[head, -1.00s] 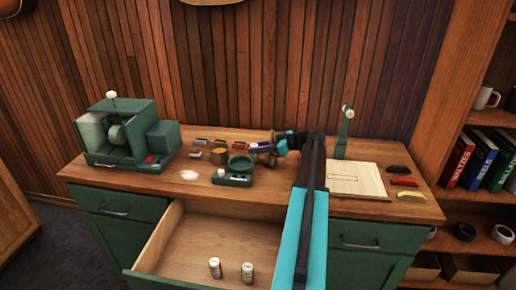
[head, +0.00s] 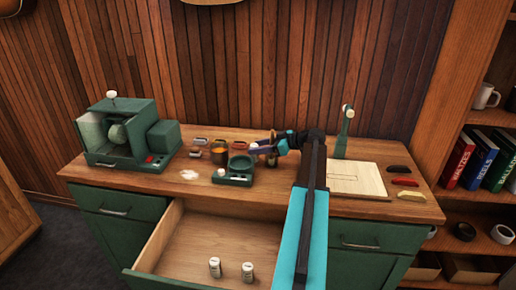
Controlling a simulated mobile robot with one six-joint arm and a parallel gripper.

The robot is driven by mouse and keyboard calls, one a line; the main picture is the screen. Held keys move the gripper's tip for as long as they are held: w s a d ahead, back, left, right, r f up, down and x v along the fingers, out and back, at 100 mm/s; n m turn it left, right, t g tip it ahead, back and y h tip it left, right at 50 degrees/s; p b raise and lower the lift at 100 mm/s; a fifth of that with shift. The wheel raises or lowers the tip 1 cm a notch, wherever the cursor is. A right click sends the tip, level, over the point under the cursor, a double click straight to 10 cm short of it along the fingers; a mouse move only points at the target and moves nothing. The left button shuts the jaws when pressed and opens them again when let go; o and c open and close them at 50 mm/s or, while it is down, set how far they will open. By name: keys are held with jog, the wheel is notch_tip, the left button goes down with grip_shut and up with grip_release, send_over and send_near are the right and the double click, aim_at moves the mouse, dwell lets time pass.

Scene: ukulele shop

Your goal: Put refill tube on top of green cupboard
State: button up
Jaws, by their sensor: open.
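The green cupboard (head: 120,230) is a long cabinet with a wooden top and a drawer pulled open at its front. Two small pale tubes with white caps, one on the left (head: 215,267) and one on the right (head: 248,271), stand upright in the open drawer. I cannot tell whether either is the refill tube. My gripper (head: 262,149) is open over the middle of the cupboard top, beside a green scale. It is far from the drawer tubes. A small dark item (head: 272,159) shows just below it, partly hidden.
The green scale (head: 235,173), a brown cup (head: 219,156) and a green machine (head: 128,135) stand on the top. A pale board (head: 356,181) lies right of my arm, near several coloured blocks (head: 405,182). The top's front left is mostly clear.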

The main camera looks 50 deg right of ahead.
jog(key=b+v, duration=0.3)
jog(key=v, duration=0.9)
jog(key=shift+f, duration=0.1)
dwell(0.5)
